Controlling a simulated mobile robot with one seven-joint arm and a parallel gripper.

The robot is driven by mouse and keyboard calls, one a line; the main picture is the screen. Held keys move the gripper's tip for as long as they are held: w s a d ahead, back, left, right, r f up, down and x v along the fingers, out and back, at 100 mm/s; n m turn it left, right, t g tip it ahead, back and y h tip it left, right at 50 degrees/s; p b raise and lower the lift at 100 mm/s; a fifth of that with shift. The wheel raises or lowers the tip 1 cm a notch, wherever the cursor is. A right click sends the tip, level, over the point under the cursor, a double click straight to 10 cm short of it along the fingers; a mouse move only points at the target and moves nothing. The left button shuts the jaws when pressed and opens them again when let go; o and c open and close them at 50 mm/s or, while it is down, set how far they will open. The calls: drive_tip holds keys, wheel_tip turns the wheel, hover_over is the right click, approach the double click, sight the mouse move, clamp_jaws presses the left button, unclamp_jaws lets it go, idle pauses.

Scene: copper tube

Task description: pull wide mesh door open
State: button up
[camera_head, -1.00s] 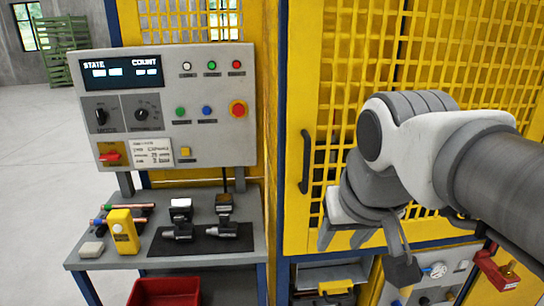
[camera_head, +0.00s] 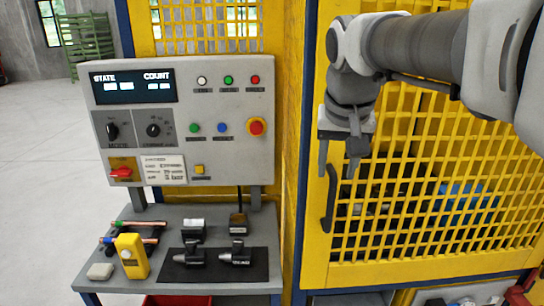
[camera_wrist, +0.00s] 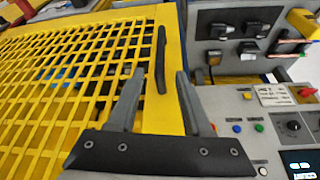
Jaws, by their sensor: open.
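The wide yellow mesh door (camera_head: 314,240) fills the right side of the head view and looks closed against the dark blue post. Its black vertical handle (camera_head: 328,200) is on the door's left frame. My gripper (camera_head: 338,172) is open and empty, pointing down, and in the head view its fingertips overlap the area around the handle's upper end. In the wrist view the handle (camera_wrist: 161,60) appears between and ahead of the two fingertips (camera_wrist: 159,72), against the yellow door frame (camera_wrist: 168,25). I cannot tell any contact; the handle looks ungripped.
A grey control panel (camera_head: 225,125) with buttons and a display stands left of the door. Below it a grey bench (camera_head: 190,284) carries a yellow device (camera_head: 132,256), copper tubes and clamps on a black mat (camera_head: 262,262). Grey floor is clear at far left.

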sight(331, 198)
drive_tip(key=x, duration=1)
drive_tip(key=shift+w+f, duration=0.15)
drive_tip(key=shift+f, duration=0.15)
clamp_jaws()
drive_tip(key=shift+r, duration=0.1)
idle(0.8)
